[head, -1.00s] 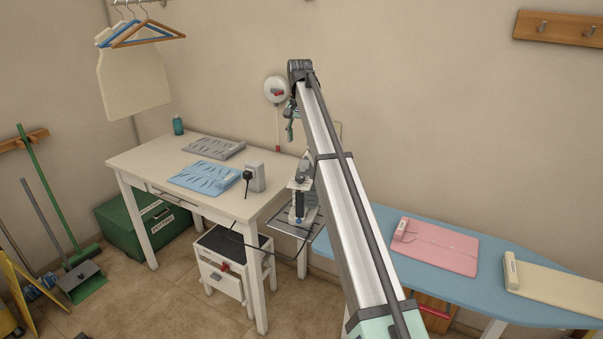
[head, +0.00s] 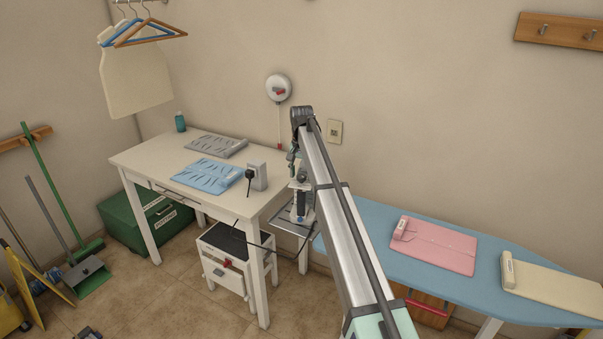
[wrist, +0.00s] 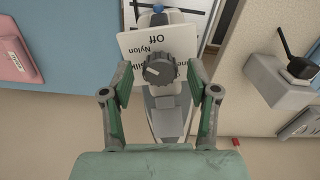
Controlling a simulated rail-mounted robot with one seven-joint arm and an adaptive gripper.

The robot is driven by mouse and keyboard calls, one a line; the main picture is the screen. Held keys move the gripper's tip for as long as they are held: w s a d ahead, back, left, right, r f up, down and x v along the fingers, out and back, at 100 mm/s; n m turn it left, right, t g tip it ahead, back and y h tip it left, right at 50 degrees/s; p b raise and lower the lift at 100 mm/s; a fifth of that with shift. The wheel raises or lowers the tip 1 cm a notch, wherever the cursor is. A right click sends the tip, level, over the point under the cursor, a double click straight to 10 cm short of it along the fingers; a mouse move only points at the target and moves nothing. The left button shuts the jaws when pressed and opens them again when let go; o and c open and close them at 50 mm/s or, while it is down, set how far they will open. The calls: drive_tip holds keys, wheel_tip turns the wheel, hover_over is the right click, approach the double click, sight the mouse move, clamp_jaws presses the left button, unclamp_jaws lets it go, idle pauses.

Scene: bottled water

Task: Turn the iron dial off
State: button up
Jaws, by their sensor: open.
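The iron (head: 299,205) stands on a metal rest (head: 287,222) between the table and the ironing board. In the wrist view, the pale iron (wrist: 170,118) carries a dark grey round dial (wrist: 159,70) in front of a white label plate (wrist: 183,37). The plate reads "Off" and "Nylon", with other words partly covered. I cannot tell which word the dial points to. My gripper (wrist: 158,84) is open, with one green-grey finger on each side of the dial and a gap on both sides. In the head view, my arm partly hides the gripper and iron.
The blue ironing board (head: 372,218) at right bears folded pink cloth (head: 440,245).

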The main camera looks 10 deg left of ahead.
clamp_jaws()
drive_tip(key=shift+m, duration=0.4)
drive_tip(key=m, duration=0.3)
drive_tip(key=shift+m, duration=2.4)
